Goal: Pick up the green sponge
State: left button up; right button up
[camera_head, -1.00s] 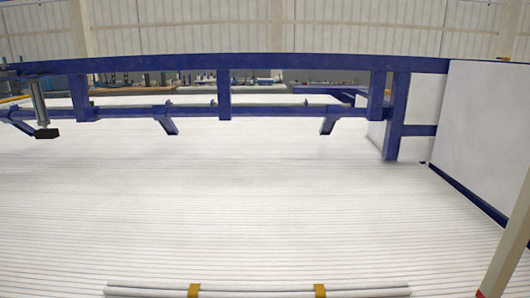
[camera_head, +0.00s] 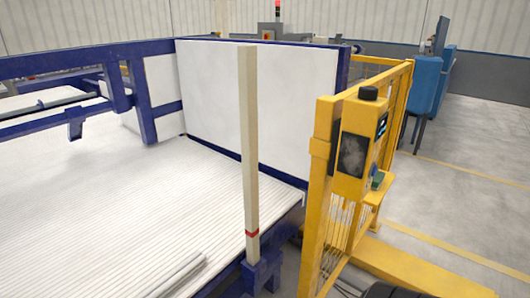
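A small green object (camera_head: 377,180), which looks like the green sponge, rests on the small yellow shelf (camera_head: 380,191) at the side of the yellow fence post unit. It is far off and small, so its exact shape is hard to tell.
A yellow mesh fence (camera_head: 338,220) with a control box (camera_head: 356,148) stands right of centre. A beige post (camera_head: 249,150) rises before it. White pipes (camera_head: 110,220) fill the blue frame at the left. Grey floor (camera_head: 470,215) is open at the right.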

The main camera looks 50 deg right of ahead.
aim_at(378, 180)
jog(key=z, duration=2.45)
jog(key=i+l+u, duration=0.1)
jog(key=i, duration=0.45)
jog(key=l, duration=0.1)
